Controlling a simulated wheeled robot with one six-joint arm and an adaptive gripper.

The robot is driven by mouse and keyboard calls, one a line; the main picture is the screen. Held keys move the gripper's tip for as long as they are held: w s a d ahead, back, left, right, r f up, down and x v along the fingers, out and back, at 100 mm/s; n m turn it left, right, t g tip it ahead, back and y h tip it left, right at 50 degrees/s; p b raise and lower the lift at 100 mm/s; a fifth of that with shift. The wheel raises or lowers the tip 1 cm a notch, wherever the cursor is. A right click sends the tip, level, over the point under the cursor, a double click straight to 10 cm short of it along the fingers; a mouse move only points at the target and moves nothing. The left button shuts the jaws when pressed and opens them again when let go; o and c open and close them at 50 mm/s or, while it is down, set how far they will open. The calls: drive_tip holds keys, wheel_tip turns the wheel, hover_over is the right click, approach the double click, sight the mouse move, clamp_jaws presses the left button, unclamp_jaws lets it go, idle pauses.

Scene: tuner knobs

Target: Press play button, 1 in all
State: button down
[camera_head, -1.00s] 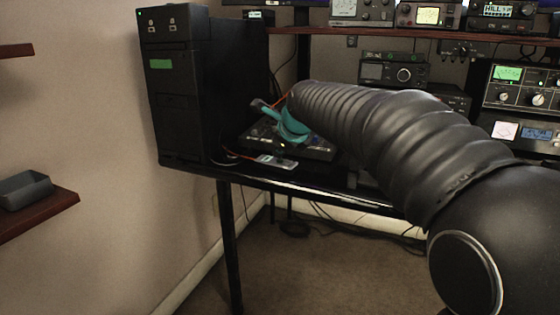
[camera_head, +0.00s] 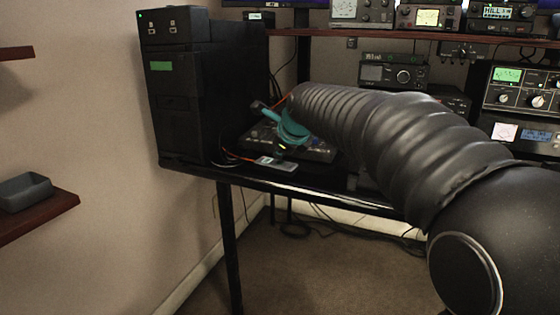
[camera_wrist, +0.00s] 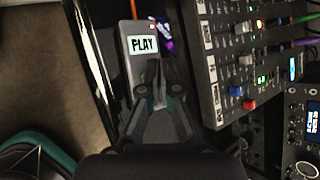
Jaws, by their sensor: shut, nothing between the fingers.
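A small grey box with a white label reading PLAY (camera_wrist: 143,45) lies flat near the front edge of the black desk. A small red spot shows at its far end in the wrist view. It also shows in the head view as a pale box (camera_head: 277,163). My gripper (camera_wrist: 157,78) is shut and empty, with its fingertips over the near part of the box, just below the label in the wrist view. I cannot tell whether the tips touch it. The fingers hide the box's near end. In the head view my gripper (camera_head: 281,150) is small and dark, just above the box.
A mixer with knobs and sliders (camera_wrist: 235,70) lies close to the right of the box in the wrist view. An orange cable (camera_wrist: 133,8) runs from the box's far end. A black tower (camera_head: 175,100) stands at the desk's left. Radios (camera_head: 525,90) stand at the right.

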sight(281, 163)
drive_tip(key=shift+r, duration=0.5)
wheel_tip(281, 163, up, 5)
drive_tip(key=p, duration=0.5)
idle(0.6)
drive_tip(key=s+d+f+n+g+h, duration=0.1)
drive_tip(key=s+d+f+n, duration=0.4)
drive_tip(key=s, duration=0.7)
drive_tip(key=s+d+f+n+g+h, duration=0.1)
drive_tip(key=s+d+f+n, duration=0.4)
drive_tip(key=s+n, duration=0.5)
drive_tip(key=s+d+f+n+g+h, duration=0.1)
drive_tip(key=s+d+f+n, duration=0.4)
drive_tip(key=s, duration=1)
drive_tip(key=d+n, duration=0.2)
drive_tip(key=d, duration=0.2)
drive_tip(key=shift+f+n, duration=0.2)
drive_tip(key=shift+n, duration=0.1)
